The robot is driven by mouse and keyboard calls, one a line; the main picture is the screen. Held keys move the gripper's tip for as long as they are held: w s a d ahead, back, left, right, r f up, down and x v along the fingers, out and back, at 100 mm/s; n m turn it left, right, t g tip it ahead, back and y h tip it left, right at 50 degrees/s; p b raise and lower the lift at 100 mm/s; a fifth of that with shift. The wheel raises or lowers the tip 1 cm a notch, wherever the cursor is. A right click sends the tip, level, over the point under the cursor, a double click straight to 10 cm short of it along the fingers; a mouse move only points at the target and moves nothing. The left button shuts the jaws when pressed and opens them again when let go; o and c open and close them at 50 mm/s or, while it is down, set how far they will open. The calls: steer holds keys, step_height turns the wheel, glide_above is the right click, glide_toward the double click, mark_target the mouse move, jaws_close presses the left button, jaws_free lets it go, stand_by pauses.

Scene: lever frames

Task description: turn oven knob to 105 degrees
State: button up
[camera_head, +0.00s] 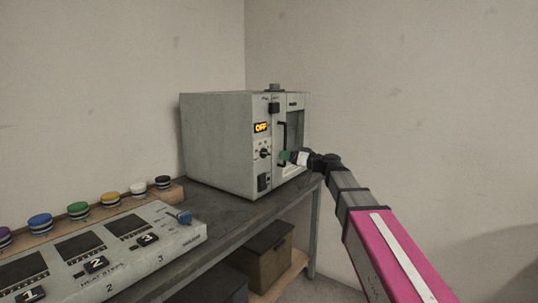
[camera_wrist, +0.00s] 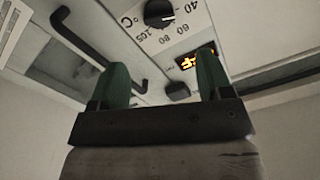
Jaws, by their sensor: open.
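The oven (camera_head: 217,145) is a pale grey-green box on the dark bench. Its front has an orange display (camera_head: 261,127) reading OFF and a small black knob (camera_head: 265,152) below it. In the wrist view the black knob (camera_wrist: 159,13) shows at the top edge, partly cut off. Marks 40, 60, 80 and 105 and a °C sign are printed round it. The knob's exact pointing is hard to tell. My gripper (camera_head: 286,156) is in front of the oven, right of the knob. In the wrist view its green fingers (camera_wrist: 162,68) are apart with nothing between them, clear of the knob.
A dark door handle (camera_head: 283,137) stands out right of the panel, close to my gripper; it also shows in the wrist view (camera_wrist: 85,38). A black block (camera_wrist: 177,91) sits near the display. Boxes sit below the bench.

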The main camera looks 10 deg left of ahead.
mark_target(268, 153)
steer(key=x, duration=1)
steer(key=shift+w+a, duration=0.1)
steer(key=shift+a, duration=0.1)
steer(key=c, duration=0.9)
